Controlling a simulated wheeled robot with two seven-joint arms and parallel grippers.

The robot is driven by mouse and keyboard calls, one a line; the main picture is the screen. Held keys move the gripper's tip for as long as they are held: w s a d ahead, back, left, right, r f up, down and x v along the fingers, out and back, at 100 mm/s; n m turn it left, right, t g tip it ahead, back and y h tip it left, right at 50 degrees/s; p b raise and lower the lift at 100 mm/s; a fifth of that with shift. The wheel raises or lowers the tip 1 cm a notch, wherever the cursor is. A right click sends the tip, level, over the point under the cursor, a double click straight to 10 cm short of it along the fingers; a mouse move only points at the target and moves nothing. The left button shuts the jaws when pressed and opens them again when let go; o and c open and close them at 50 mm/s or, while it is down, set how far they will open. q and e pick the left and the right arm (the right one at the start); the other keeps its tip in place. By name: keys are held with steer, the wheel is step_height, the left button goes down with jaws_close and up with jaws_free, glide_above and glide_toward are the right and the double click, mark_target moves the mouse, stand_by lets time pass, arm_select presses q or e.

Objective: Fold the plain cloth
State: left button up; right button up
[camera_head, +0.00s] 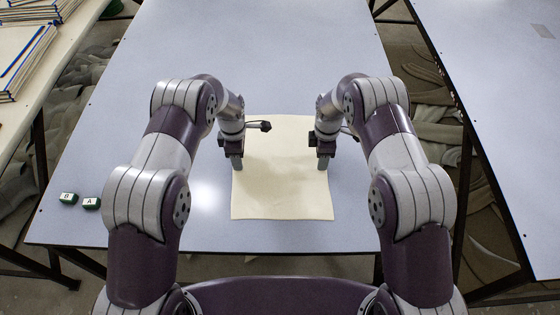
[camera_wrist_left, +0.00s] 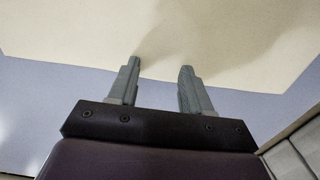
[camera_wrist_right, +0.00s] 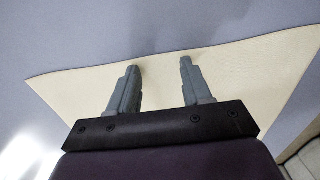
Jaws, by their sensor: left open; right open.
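A plain cream cloth (camera_head: 282,190) lies unfolded and roughly rectangular on the grey-blue table. My left gripper (camera_head: 237,166) is over the cloth's left edge. In the left wrist view its fingers (camera_wrist_left: 158,78) are apart, with the cloth (camera_wrist_left: 90,30) beyond them and a soft ridge in it near the tips. My right gripper (camera_head: 323,165) is over the cloth's right edge. In the right wrist view its fingers (camera_wrist_right: 160,72) are apart over the cloth (camera_wrist_right: 240,75), close to one edge. I cannot tell whether the fingertips touch the cloth. My arms hide parts of its side edges.
The table (camera_head: 270,50) is clear behind the cloth. Two small green blocks (camera_head: 90,203) marked B and A stand at its front left. A side table with stacked boards (camera_head: 25,45) is at the left. Another table (camera_head: 500,80) is at the right, across a gap.

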arm_select(q)
steer(key=shift+s+f, duration=0.1)
steer(key=c, duration=0.4)
arm_select(e)
steer(key=shift+s+f, duration=0.1)
steer(key=c, duration=0.4)
arm_select(q)
jaws_close()
arm_select(e)
jaws_close()
